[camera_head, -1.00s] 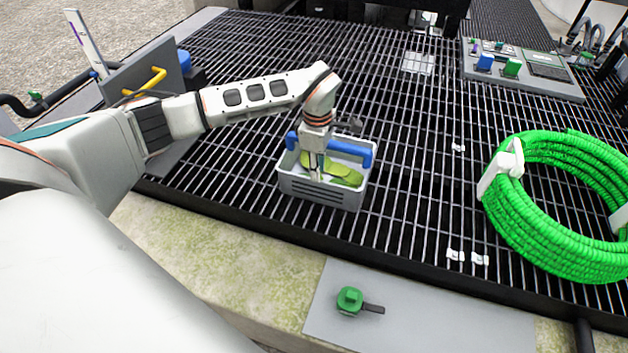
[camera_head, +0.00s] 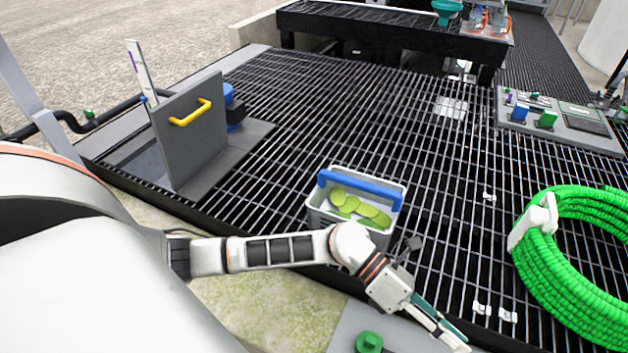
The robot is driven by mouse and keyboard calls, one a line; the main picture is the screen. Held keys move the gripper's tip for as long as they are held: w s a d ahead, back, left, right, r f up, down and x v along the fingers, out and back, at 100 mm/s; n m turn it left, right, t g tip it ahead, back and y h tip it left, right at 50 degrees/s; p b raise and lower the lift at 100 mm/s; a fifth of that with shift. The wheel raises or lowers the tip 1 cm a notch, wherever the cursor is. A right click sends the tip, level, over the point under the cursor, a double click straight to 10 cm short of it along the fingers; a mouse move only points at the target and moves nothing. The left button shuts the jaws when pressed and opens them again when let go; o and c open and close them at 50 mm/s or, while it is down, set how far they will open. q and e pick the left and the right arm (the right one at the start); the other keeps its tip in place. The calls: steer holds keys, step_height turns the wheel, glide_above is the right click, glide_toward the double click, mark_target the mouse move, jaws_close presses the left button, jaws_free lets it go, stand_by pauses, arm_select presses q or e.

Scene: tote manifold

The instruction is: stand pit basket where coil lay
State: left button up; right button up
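The basket (camera_head: 322,212) is a grey open tub with a blue bar handle (camera_head: 360,187) across it and several green pieces (camera_head: 362,208) inside. It stands upright on the black grating. The green coil (camera_head: 572,290) lies on the grating at the right, with a white clip (camera_head: 540,221) around it; its right side is cut off by the frame. My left gripper (camera_head: 448,332) is right of and in front of the basket, apart from it, near the grating's front edge. Nothing shows in it, but its finger gap is unclear. My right gripper is not in view.
A grey upright panel with a yellow handle (camera_head: 190,112) stands at the left. A control board (camera_head: 560,125) with blue and green blocks lies at the back right. Small white clips (camera_head: 481,308) sit on the grating left of the coil. The grating behind the basket is clear.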

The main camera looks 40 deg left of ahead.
arm_select(q)
step_height(320, 180, up, 6)
steer(key=w+n+t+h, duration=0.1)
steer(key=n+t+h, duration=0.2)
steer(key=n+t, duration=0.8)
steer(key=w+a+f+n+t+y, duration=0.1)
steer(key=a+f+n+t+y, duration=0.45)
steer(key=a+n+y, duration=0.8)
steer(key=s+a+f+n+g+y, duration=0.1)
steer(key=s+a+f+n+g, duration=0.1)
steer(key=s+a+f+n, duration=0.2)
steer(key=s+a+f+n+g+y, duration=0.1)
steer(key=s+a+f+n+g, duration=0.2)
steer(key=s+f+n, duration=0.6)
step_height(320, 180, down, 2)
steer(key=a+n, duration=0.2)
steer(key=n, duration=0.1)
steer(key=shift+s+f, duration=0.15)
steer(key=shift+f, duration=0.1)
